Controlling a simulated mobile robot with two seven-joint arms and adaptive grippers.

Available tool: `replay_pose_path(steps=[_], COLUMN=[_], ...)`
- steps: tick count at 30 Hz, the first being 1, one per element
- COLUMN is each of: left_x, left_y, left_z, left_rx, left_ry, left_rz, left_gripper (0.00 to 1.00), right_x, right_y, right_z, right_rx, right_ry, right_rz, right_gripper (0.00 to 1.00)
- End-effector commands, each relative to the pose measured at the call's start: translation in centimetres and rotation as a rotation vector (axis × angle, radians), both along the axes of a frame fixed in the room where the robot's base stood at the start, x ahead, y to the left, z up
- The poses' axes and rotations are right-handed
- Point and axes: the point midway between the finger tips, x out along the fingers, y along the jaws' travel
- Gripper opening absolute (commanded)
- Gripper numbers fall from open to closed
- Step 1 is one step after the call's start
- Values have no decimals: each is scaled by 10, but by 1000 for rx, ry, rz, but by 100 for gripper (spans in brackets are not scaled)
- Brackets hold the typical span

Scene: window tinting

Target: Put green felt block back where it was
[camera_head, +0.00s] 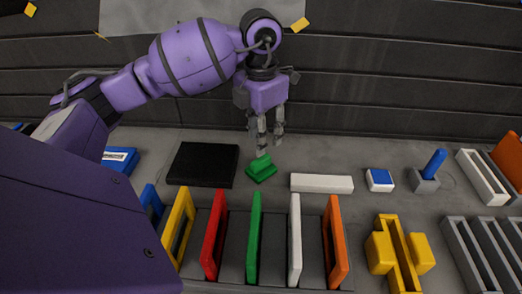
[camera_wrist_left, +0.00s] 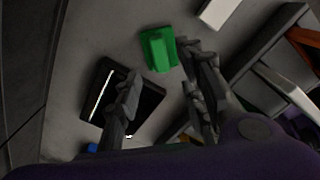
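The green felt block (camera_head: 261,168) sits on the grey table, between a black pad and a white bar. It also shows in the left wrist view (camera_wrist_left: 158,50), where it looks like a wide base with a narrower raised part. My left gripper (camera_head: 265,143) points down just above and behind the block in the head view. In the left wrist view the gripper's fingers (camera_wrist_left: 158,88) are spread apart with nothing between them. The block lies beyond the fingertips, apart from them. My right gripper does not show in either view.
A black pad (camera_head: 203,165) lies left of the block and a white bar (camera_head: 321,183) right of it. Upright coloured frames, including a green one (camera_head: 254,238), stand in front. A blue-topped block (camera_head: 379,180), a blue peg in a grey holder (camera_head: 425,183) and a yellow holder (camera_head: 399,250) stand right.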

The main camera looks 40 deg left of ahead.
Motion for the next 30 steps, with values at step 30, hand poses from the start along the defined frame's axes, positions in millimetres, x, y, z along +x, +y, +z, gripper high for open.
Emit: replay_pose_path(steps=[30], left_x=[0], left_y=[0], left_z=[35], left_rx=[0], left_ry=[1], left_rz=[0], left_gripper=[37], right_x=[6], right_y=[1], right_z=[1], right_rx=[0], right_ry=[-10], right_rz=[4], right_gripper=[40])
